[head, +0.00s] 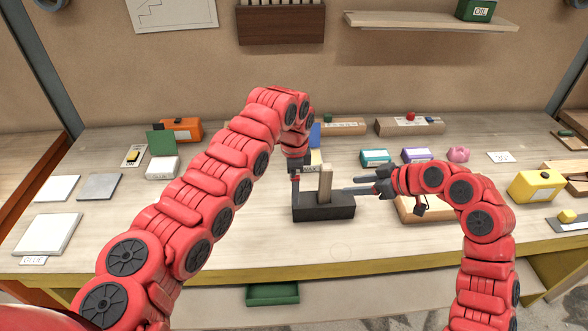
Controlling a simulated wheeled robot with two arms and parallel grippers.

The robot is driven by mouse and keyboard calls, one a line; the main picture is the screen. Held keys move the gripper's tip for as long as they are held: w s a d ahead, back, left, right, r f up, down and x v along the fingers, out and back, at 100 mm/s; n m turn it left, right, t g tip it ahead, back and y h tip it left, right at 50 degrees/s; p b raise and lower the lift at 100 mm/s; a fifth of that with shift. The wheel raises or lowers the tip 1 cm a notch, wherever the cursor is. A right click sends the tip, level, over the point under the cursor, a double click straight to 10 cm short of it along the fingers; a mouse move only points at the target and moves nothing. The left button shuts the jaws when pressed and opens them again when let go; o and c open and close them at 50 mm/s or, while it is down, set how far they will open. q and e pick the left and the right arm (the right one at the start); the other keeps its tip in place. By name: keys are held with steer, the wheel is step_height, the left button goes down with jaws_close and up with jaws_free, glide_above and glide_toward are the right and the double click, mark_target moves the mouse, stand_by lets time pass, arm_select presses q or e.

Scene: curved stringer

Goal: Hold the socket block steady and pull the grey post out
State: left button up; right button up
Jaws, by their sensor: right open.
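The dark socket block (323,207) lies on the workbench in the middle. The post (325,182) stands upright in it and looks greyish tan. My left gripper (296,190) points down at the block's left end. Its fingers look close to or touching the block, and I cannot tell whether they grip it. My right gripper (352,186) comes in from the right with its fingers apart, pointing left. Its fingertips are close to the post, just above the block's right part. It holds nothing.
A wooden tray (428,213) lies under my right arm. Teal (376,157) and purple (416,155) boxes and a pink piggy bank (458,154) stand behind. A yellow box (536,186) is at right. Pale square plates (48,234) lie at left. The bench front is clear.

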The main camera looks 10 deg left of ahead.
arm_select(q)
step_height(320, 180, down, 9)
steer(key=shift+r, duration=0.2)
